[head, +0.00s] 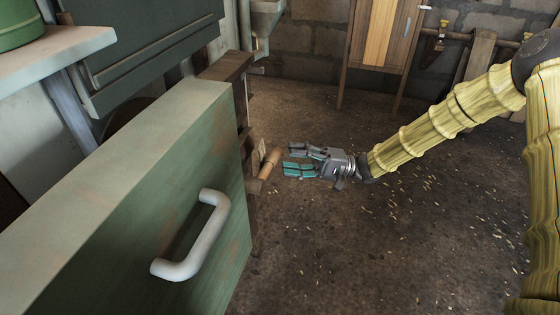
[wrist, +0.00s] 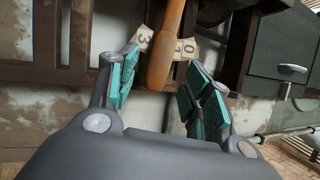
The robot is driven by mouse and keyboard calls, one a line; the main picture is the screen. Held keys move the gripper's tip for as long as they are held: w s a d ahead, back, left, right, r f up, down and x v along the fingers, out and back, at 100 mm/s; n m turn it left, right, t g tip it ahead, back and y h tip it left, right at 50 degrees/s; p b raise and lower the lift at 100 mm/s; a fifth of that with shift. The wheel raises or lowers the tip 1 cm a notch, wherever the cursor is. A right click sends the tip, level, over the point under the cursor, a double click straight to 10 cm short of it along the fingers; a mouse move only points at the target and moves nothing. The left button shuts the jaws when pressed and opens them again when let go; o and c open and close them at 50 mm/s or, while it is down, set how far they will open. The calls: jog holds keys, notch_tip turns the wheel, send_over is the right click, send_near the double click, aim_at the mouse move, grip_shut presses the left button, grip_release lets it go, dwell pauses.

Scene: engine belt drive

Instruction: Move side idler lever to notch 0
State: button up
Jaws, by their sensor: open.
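The side idler lever shows in the head view as a short wooden handle (head: 270,163) sticking out from a dark frame. In the wrist view its orange-brown handle (wrist: 166,52) runs down from the top edge, its rounded end between my fingers. Pale number plates lie behind it: a 3 (wrist: 143,37) to its left, and a 1 and a 0 (wrist: 188,48) to its right. The handle hides what lies between. My gripper (head: 286,160) is open, its teal-padded fingers pointing at the handle. In the wrist view the fingers (wrist: 163,68) stand on either side, with no clear contact.
A green panel (head: 135,210) with a white handle (head: 195,238) fills the near left of the head view. A wooden cabinet (head: 383,40) stands at the back. The floor (head: 400,240) right of and below my gripper is open.

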aim_at(280, 156)
jog(key=shift+b+x, duration=0.4)
jog(key=shift+x, duration=1.7)
grip_shut()
